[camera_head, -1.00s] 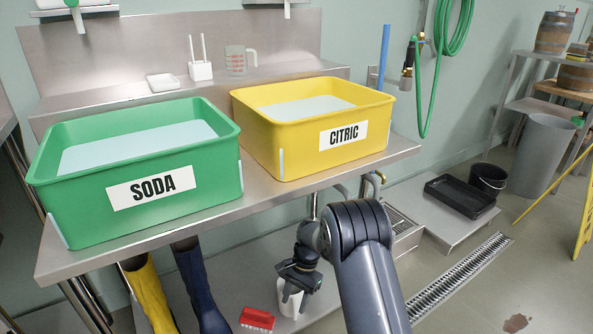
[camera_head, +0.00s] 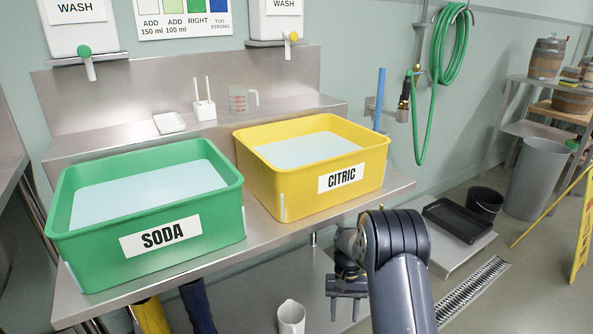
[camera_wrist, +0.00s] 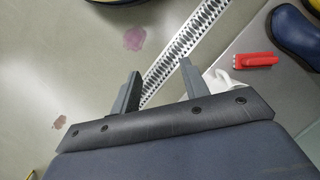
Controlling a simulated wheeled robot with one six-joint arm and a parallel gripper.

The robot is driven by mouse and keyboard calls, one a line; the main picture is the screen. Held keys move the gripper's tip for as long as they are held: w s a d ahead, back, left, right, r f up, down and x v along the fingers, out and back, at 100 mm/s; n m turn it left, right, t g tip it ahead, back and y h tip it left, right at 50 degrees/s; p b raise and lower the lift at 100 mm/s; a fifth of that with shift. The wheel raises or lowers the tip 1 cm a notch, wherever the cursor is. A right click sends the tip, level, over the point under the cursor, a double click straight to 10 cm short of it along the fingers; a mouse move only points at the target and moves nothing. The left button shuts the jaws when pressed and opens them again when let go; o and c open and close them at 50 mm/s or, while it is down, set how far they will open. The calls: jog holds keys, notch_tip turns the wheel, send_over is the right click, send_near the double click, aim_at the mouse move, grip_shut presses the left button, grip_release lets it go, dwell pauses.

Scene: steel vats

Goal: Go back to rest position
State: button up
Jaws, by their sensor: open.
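My gripper (camera_head: 346,308) hangs below the front edge of the steel table (camera_head: 400,188), at the lower middle of the head view. In the wrist view its two fingers (camera_wrist: 160,72) stand apart with nothing between them. A white jug (camera_head: 291,318) stands low under the table, left of my gripper and clear of it. In the wrist view a white thing, probably this jug (camera_wrist: 222,82), shows partly behind the right finger.
A green SODA tub (camera_head: 100,255) and a yellow CITRIC tub (camera_head: 290,205), both holding liquid, stand on the table. A red brush (camera_wrist: 256,60) lies near boots (camera_wrist: 295,35). A floor drain (camera_head: 475,288), black tray (camera_head: 457,219) and bucket (camera_head: 486,203) are at right.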

jog(key=shift+s+d+r+n+p, duration=0.1)
jog(key=shift+s+d+r+p, duration=0.15)
jog(key=shift+r+p, duration=0.25)
jog(key=shift+s+d+r+n+p, duration=0.1)
jog(key=shift+s+d+r+p, duration=0.1)
jog(key=shift+r+p, duration=0.35)
jog(key=shift+s+d+r+n+p, duration=0.15)
jog(key=shift+d+r+p, duration=0.15)
jog(key=shift+p, duration=0.3)
jog(key=shift+r, duration=0.1)
